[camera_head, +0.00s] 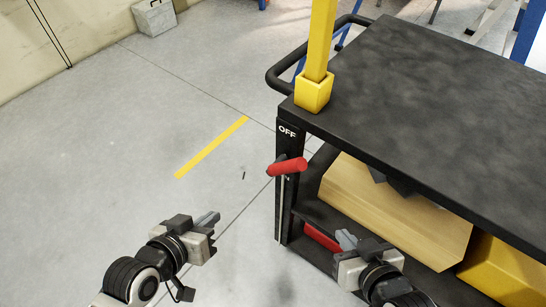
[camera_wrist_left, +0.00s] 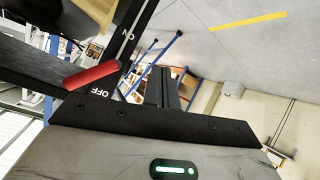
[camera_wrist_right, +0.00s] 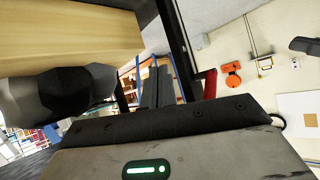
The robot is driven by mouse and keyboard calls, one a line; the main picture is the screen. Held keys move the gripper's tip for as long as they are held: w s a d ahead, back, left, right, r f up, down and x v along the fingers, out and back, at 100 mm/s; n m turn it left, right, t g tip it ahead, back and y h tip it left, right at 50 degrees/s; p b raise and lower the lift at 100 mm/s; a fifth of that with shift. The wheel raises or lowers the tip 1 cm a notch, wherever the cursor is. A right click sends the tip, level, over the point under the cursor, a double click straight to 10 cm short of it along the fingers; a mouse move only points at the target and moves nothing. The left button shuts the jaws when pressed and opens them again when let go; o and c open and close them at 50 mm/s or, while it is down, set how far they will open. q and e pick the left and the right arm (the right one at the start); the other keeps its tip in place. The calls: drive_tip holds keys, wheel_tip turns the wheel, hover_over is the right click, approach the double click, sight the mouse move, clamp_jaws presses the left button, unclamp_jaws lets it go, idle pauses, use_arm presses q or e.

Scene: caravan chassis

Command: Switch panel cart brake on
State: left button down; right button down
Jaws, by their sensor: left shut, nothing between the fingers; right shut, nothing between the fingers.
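The black panel cart (camera_head: 430,90) stands at the right of the head view. Its brake is a red lever (camera_head: 288,167) on the black corner post, beside the upper end near the white OFF label (camera_head: 287,131). In the left wrist view the red lever (camera_wrist_left: 92,76) lies by the OFF label (camera_wrist_left: 101,93), with an ON label (camera_wrist_left: 130,34) further along the post. My left gripper (camera_head: 208,218) is shut and empty, left of and below the lever. My right gripper (camera_head: 346,239) is shut and empty in front of the lower shelf. A red part (camera_wrist_right: 210,84) shows beside its fingers.
A yellow post (camera_head: 319,60) rises from the cart's corner by a black push handle (camera_head: 278,78). A wooden box (camera_head: 390,210) and a yellow box (camera_head: 500,270) sit beneath the top. A red bar (camera_head: 322,237) lies low near my right gripper. Floor at left is clear.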

sight(286, 167)
use_arm(q)
drive_tip(key=w+r+g+h, duration=0.2)
drive_tip(key=w+r+h, duration=0.1)
drive_tip(key=r, duration=0.4)
drive_tip(key=w+d+r+g+h+b, duration=0.1)
drive_tip(key=w+r+g+h, duration=0.1)
drive_tip(key=r, duration=0.5)
drive_tip(key=shift+w+r+h, duration=0.25)
drive_tip(key=shift+w+h, duration=0.45)
drive_tip(key=shift+h, duration=0.5)
use_arm(e)
drive_tip(key=shift+w+a+f, duration=0.1)
use_arm(q)
drive_tip(key=shift+d, duration=0.15)
drive_tip(key=s+f+x, duration=0.1)
drive_tip(key=s+x, duration=0.1)
drive_tip(key=x, duration=1)
drive_tip(key=shift+d+f+p, duration=0.35)
drive_tip(key=shift+d+f, duration=0.1)
drive_tip(key=shift+d, duration=0.2)
drive_tip(key=shift+s, duration=0.1)
use_arm(e)
drive_tip(key=shift+r, duration=0.2)
